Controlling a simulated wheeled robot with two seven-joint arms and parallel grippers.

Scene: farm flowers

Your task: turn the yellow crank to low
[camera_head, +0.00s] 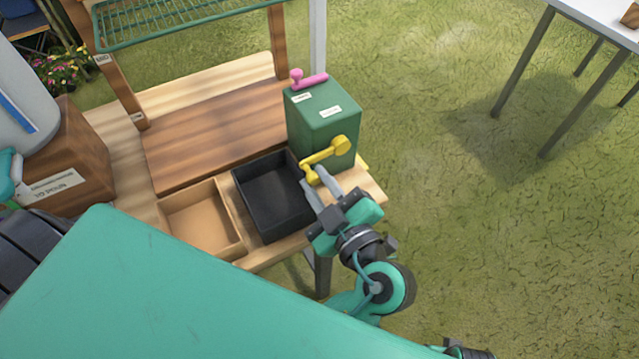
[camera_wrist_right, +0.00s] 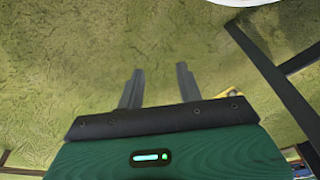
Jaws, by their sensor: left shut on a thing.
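The green box (camera_head: 308,118) stands upright at the right end of the wooden workbench. The yellow crank (camera_head: 325,155) is on its front side; its arm slants from a round end at upper right down to an end at lower left. My left gripper (camera_head: 314,181) is shut on the crank's lower-left end. The fingers partly hide that end. White labels on the box are too small to read, so I cannot tell the low mark. My right gripper (camera_wrist_right: 158,86) is open and empty in the right wrist view, with grass behind its fingers.
A pink handle (camera_head: 309,80) sits on top of the box. A black tray (camera_head: 243,205) and a tan tray (camera_head: 168,226) lie left of my left gripper. A white table (camera_head: 590,18) stands far right. Open grass lies right of the bench.

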